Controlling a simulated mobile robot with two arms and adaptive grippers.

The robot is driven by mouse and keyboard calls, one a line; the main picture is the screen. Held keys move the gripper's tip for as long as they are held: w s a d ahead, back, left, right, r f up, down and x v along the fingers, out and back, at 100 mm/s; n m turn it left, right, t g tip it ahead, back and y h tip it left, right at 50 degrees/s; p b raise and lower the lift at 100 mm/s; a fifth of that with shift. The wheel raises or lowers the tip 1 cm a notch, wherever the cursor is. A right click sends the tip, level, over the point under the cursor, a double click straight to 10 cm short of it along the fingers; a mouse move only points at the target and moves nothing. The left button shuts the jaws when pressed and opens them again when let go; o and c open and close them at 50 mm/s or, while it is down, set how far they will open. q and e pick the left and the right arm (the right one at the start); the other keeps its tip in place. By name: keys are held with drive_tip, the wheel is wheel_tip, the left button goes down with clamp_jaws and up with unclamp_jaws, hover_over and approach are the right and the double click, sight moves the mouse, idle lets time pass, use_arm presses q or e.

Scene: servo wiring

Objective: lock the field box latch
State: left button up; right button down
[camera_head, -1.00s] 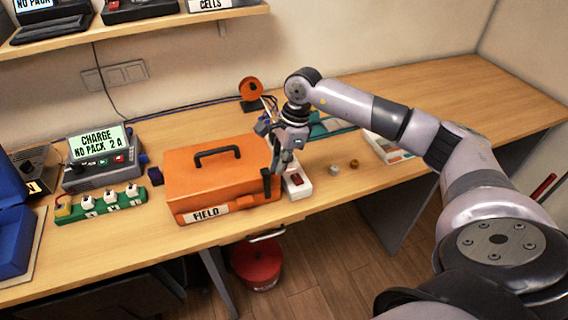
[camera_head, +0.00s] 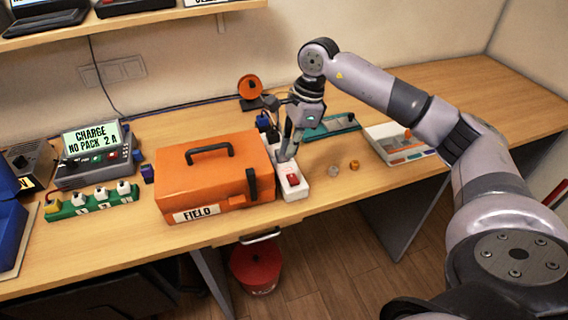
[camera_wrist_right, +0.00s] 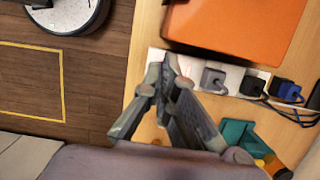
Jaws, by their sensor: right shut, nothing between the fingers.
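The orange field box (camera_head: 178,185) stands on the workbench with its lid down and a black handle on top. A FIELD label is on its front. Its black latch (camera_head: 251,185) stands upright at the front right of the box; I cannot tell whether it is locked. My right gripper (camera_head: 284,157) is shut and empty, just right of the box, over the white power strip (camera_head: 293,190) and apart from the latch. In the right wrist view the shut fingertips (camera_wrist_right: 170,64) are near the strip, with the box (camera_wrist_right: 240,25) beyond. My left gripper is out of view.
Left of the box are a green strip with white plugs (camera_head: 92,202) and a charger (camera_head: 95,157). To the right are two small knobs (camera_head: 354,165), a teal tray (camera_head: 333,126) and a white tray (camera_head: 400,152). The bench's far right is clear.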

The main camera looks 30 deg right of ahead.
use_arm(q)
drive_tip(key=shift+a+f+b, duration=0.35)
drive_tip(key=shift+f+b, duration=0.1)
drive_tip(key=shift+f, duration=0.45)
use_arm(e)
wheel_tip(320, 180, up, 6)
drive_tip(key=shift+f, duration=0.15)
drive_tip(key=shift+s+d, duration=0.1)
